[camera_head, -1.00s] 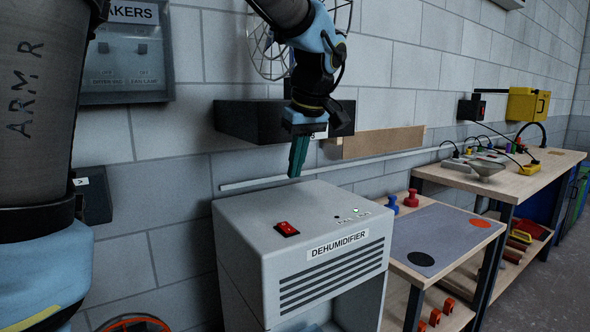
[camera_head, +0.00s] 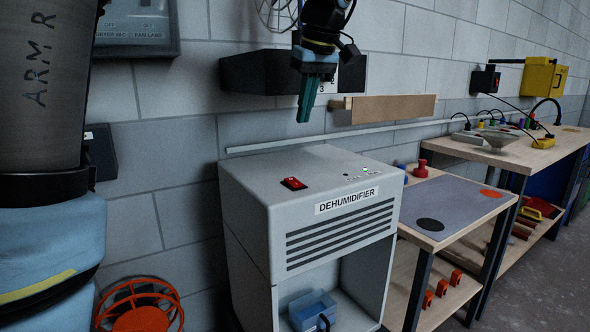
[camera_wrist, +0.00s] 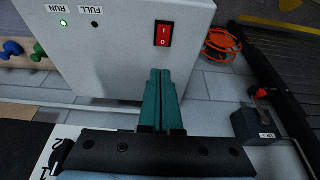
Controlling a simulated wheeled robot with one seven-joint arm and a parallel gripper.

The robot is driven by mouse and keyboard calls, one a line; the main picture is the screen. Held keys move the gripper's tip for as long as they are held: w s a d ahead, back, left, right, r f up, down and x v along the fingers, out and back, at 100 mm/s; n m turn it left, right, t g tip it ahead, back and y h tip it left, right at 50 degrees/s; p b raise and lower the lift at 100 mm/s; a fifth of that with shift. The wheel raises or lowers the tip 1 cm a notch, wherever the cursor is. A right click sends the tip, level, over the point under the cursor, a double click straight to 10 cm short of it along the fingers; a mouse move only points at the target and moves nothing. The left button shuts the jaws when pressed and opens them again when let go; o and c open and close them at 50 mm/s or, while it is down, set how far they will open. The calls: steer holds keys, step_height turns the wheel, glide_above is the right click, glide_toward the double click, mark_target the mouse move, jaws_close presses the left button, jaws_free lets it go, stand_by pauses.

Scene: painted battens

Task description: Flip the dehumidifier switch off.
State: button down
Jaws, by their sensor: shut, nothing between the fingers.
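The dehumidifier (camera_head: 300,204) is a light grey box with a label and dark vents on its front. Its red rocker switch (camera_head: 293,183) sits on the top face, towards the left; the wrist view shows the switch (camera_wrist: 163,34) marked I and O. A green lamp (camera_head: 365,168) is lit on the top; in the wrist view the green lamp (camera_wrist: 63,23) is beside the word RUN. My gripper (camera_head: 306,118) has green fingers, shut and empty, pointing down above the back of the dehumidifier. In the wrist view its fingertips (camera_wrist: 160,72) appear just below the switch, apart from it.
A dark box (camera_head: 262,74) is on the wall behind my gripper. A wooden batten (camera_head: 392,109) is on the wall to its right. A bench with a grey mat (camera_head: 450,205) stands right of the dehumidifier. A blue container (camera_head: 312,309) is in its lower bay.

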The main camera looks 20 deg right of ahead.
steer(key=p, duration=0.2)
glide_toward(293, 179)
steer(key=x, duration=0.5)
steer(key=shift+w, duration=0.35)
steer(key=shift+w+f, duration=0.1)
steer(key=shift+f, duration=0.6)
steer(key=shift+w+f+b, duration=0.1)
steer(key=shift+f+b, duration=0.45)
steer(key=shift+b, duration=0.1)
steer(key=shift+r+p, duration=0.3)
steer(key=shift+p, duration=0.05)
steer(key=shift+f, duration=0.1)
steer(key=shift+s+d+b, duration=0.1)
steer(key=shift+s+b, duration=0.25)
steer(key=shift+s, duration=0.55)
